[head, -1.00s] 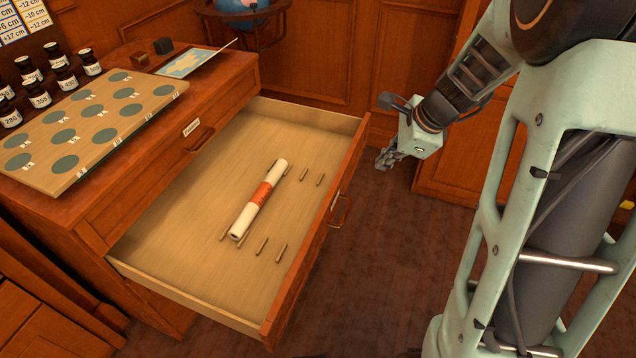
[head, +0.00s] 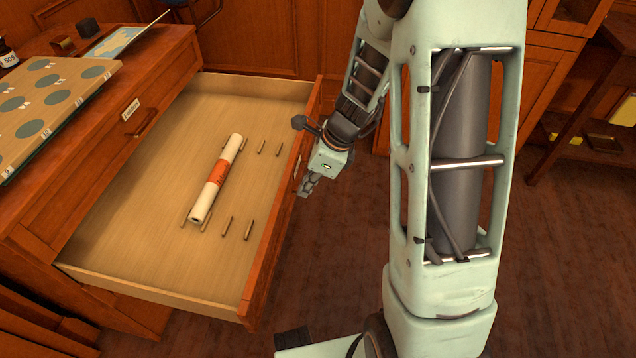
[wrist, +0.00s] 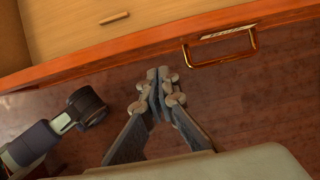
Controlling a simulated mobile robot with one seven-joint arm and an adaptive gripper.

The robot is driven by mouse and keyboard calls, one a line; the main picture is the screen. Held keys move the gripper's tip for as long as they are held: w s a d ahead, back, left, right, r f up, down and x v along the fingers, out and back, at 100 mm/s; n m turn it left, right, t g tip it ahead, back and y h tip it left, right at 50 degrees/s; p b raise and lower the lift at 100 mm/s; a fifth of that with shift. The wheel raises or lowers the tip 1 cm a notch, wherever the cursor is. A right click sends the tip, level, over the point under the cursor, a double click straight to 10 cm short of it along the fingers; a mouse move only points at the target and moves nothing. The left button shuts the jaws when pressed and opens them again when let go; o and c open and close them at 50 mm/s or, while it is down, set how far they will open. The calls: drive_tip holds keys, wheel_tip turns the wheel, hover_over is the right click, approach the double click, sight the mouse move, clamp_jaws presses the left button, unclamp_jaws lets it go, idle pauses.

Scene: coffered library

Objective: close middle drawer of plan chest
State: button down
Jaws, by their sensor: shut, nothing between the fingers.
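The middle drawer (head: 120,215) of the plan chest (head: 75,186) is pulled far out. A rolled paper with an orange band (head: 217,177) lies in it among several small pegs. In the head view my gripper (head: 305,190) is just outside the drawer front (head: 268,250), near its far half, and it hides the handle there. In the wrist view my gripper (wrist: 160,80) is shut and empty. Its tips are close to the drawer front (wrist: 130,48), to the left of the brass handle (wrist: 222,50). Whether the tips touch the front cannot be told.
A board with grey-green discs (head: 45,100) lies on the chest top. Above the open drawer is a shut drawer with a label (head: 130,110). Wooden panelling (head: 260,40) stands behind. Bare floor (head: 560,260) lies to the right.

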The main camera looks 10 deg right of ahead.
drive_tip(key=shift+w+a+r, duration=0.1)
drive_tip(key=shift+w+a, duration=0.15)
drive_tip(key=shift+a, duration=0.35)
drive_tip(key=shift+w+a, duration=0.2)
drive_tip(key=shift+a, duration=0.35)
